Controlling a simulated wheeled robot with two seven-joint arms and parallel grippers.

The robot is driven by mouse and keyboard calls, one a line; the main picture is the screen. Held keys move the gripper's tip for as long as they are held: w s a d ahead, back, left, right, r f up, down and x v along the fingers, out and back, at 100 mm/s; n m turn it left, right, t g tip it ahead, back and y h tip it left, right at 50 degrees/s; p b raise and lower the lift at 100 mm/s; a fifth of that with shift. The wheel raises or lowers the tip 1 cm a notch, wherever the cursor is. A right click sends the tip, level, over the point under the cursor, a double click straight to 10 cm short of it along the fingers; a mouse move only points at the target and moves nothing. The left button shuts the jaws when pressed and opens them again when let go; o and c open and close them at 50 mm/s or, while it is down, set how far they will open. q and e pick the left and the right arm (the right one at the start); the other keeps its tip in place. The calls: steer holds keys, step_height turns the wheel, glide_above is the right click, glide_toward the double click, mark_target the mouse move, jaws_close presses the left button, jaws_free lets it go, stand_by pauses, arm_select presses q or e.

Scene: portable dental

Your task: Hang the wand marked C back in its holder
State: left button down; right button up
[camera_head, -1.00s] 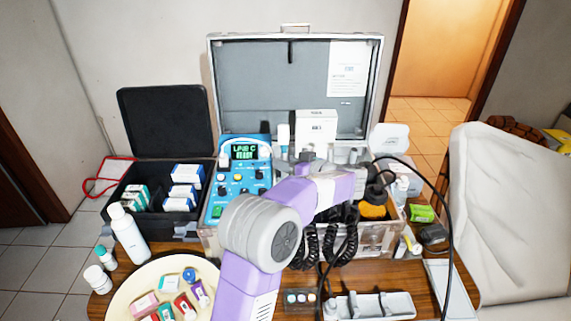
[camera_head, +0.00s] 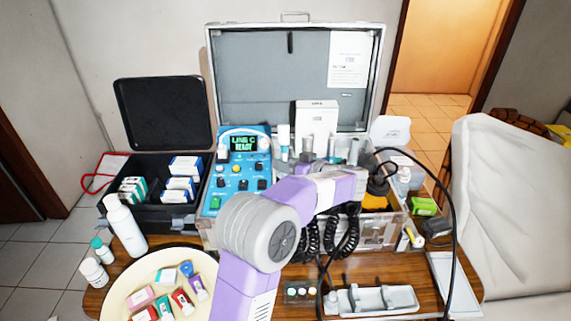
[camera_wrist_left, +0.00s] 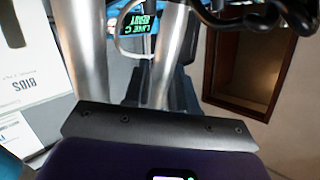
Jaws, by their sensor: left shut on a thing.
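My left gripper (camera_head: 307,160) is at the row of upright wands and holders behind the clear front box, with my purple arm reaching across in front. It is shut on a slim thing that looks like a wand, mostly hidden by the arm. I cannot read a C mark on it. Two silver cylinders (camera_wrist_left: 174,55) stand close in the left wrist view; I cannot tell which is held. The blue control unit (camera_head: 238,172) has a lit green display reading LINE C READY, also visible in the left wrist view (camera_wrist_left: 139,24). My right gripper is not in view.
An open grey case lid (camera_head: 260,80) and a white box (camera_head: 317,117) stand behind the wands. Black coiled cords (camera_head: 347,235) hang in front, and a black cable (camera_head: 452,215) arcs down at right. A black box (camera_head: 150,210) and a round tray (camera_head: 120,285) lie left.

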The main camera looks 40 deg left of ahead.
arm_select(q)
steer(key=shift+f, duration=0.15)
steer(key=shift+s+d+f, duration=0.2)
steer(key=shift+f, duration=0.4)
steer(key=shift+s+d+f, duration=0.15)
steer(key=shift+s+f, duration=0.05)
steer(key=shift+f, duration=0.4)
steer(key=c, duration=0.8)
jaws_free()
steer(key=shift+c, duration=0.2)
steer(key=shift+d, duration=0.1)
steer(key=v, duration=0.7)
steer(key=shift+d+r, duration=0.15)
steer(key=shift+d, duration=0.25)
